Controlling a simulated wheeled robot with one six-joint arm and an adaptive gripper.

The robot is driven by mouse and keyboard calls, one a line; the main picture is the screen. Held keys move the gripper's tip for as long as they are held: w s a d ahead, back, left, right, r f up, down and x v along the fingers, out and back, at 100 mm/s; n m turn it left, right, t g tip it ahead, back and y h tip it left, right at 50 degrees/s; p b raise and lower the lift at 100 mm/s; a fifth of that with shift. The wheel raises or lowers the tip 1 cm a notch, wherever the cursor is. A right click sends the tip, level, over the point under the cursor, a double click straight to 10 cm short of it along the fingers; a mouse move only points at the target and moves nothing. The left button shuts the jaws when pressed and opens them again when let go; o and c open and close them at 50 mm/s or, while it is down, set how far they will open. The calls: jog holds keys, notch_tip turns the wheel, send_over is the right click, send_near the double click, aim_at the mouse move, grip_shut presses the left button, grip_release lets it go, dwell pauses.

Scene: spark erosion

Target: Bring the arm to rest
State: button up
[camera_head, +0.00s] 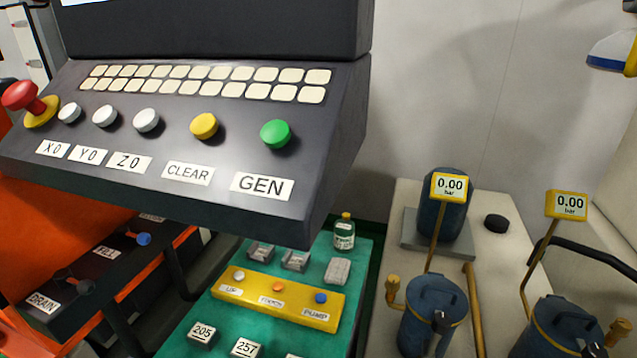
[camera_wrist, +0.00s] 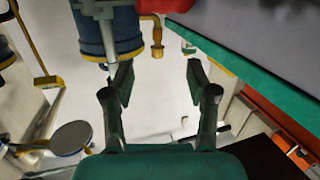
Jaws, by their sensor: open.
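My gripper (camera_wrist: 160,80) shows in the wrist view with its two dark fingers spread apart. Nothing is between the fingers; a pale surface shows behind them. A blue canister (camera_wrist: 108,36) with a brass fitting (camera_wrist: 157,42) appears just beyond the left finger; I cannot tell whether they touch. The gripper is not clearly visible in the head view.
A control console (camera_head: 190,160) overhangs a green bench (camera_head: 190,313) with a yellow button box (camera_head: 275,298). Blue canisters (camera_head: 430,315) with gauges (camera_head: 449,186) stand on a pale bench (camera_head: 480,240) at right. A green edge (camera_wrist: 265,80) crosses the wrist view's right side.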

jog(key=s+d+r+g, duration=0.1)
jog(key=s+r+g, duration=0.1)
jog(key=s, duration=2.8)
jog(key=shift+d+y, duration=0.2)
jog(key=shift+y, duration=0.1)
jog(key=shift+s, duration=0.1)
dwell(0.8)
